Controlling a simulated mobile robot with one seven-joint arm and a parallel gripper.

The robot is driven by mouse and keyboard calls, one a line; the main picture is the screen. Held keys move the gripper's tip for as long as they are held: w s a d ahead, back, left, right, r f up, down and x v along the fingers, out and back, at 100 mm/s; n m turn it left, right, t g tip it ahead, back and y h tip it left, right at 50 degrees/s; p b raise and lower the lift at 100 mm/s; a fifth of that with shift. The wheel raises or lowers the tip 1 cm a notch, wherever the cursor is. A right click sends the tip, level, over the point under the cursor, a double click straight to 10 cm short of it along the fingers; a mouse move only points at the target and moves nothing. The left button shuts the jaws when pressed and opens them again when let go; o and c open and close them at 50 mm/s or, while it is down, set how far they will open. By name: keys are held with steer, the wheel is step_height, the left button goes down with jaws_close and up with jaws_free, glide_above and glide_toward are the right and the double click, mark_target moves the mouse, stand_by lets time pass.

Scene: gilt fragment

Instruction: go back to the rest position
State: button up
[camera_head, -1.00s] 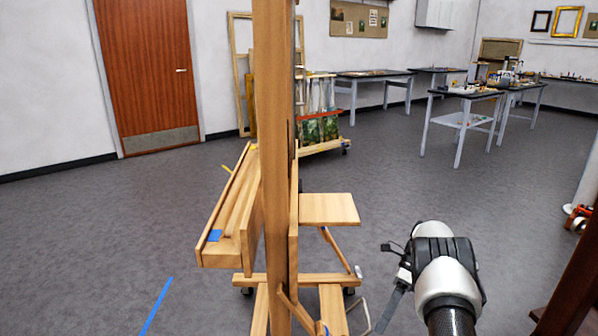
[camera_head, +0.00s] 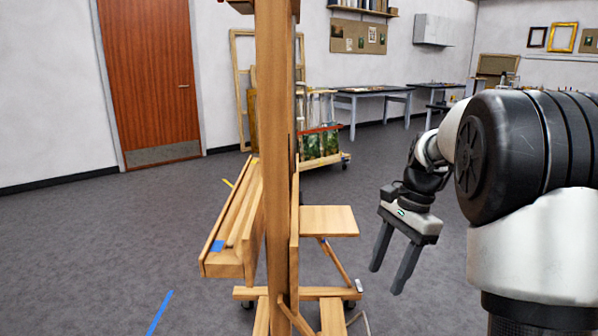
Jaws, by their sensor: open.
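My gripper (camera_head: 388,280) hangs at the right of the wooden easel (camera_head: 274,150), with its two dark fingers pointing down and apart. It is open and nothing is between the fingers. My arm is folded at the right side of the picture and hides part of the room behind it. The gripper is apart from the easel's small shelf (camera_head: 328,220), to the right of it in the picture.
The easel's ledge (camera_head: 235,225) juts out to the left, with blue tape on it. A wheeled rack with canvases (camera_head: 320,143) and a worktable (camera_head: 375,92) stand at the back. Grey floor (camera_head: 100,250) is free at the left, before the brown door (camera_head: 147,75).

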steer(key=s+a+r+n+t+h, duration=0.1)
steer(key=s+a+r+n+t, duration=0.15)
steer(key=s+n, duration=0.65)
steer(key=s+a+r+n+t+h, duration=0.2)
steer(key=s+r+n+t, duration=0.2)
steer(key=s, duration=0.9)
step_height(320, 180, up, 25)
steer(key=p, duration=2.5)
steer(key=shift+n, duration=0.3)
